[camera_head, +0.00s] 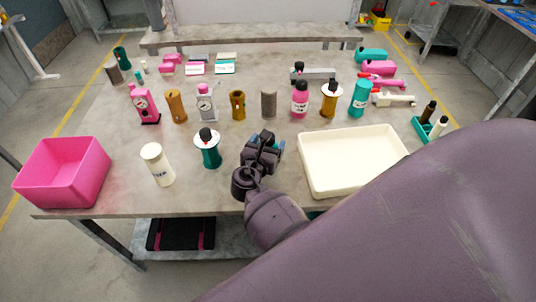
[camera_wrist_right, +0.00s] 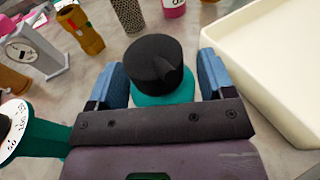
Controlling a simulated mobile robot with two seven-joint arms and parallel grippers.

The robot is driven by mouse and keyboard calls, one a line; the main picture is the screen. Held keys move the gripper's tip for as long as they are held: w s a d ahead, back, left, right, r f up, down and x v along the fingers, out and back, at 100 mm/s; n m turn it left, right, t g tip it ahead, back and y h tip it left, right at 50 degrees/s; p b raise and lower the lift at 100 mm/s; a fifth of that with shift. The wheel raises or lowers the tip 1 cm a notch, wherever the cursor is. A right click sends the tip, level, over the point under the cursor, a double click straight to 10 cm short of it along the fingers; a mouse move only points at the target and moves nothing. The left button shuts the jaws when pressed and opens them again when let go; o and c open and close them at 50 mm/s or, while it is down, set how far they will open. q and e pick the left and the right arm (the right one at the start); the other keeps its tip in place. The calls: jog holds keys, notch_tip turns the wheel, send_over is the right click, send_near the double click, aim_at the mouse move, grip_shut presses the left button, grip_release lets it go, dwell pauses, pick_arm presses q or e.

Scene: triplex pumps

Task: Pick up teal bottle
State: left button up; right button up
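A teal bottle (camera_wrist_right: 163,98) with a black cap (camera_wrist_right: 155,65) stands between the fingers of my right gripper (camera_wrist_right: 160,85) in the right wrist view. The blue fingers are apart, one on each side of it, and I see no clear grip. In the head view my right gripper (camera_head: 262,148) is over the table left of the cream tray and hides most of this bottle. Another teal bottle (camera_head: 360,98) stands at the back right of the table. My left gripper is not in view.
The cream tray (camera_head: 312,180) is close to the gripper's right. A teal container with a white disc and black top (camera_head: 207,150) and a white cylinder (camera_head: 157,165) stand to its left. A pink bin (camera_head: 62,190) is at far left. Several bottles and gauges stand behind.

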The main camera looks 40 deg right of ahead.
jog(key=c, duration=1.1)
jog(key=shift+r, duration=0.15)
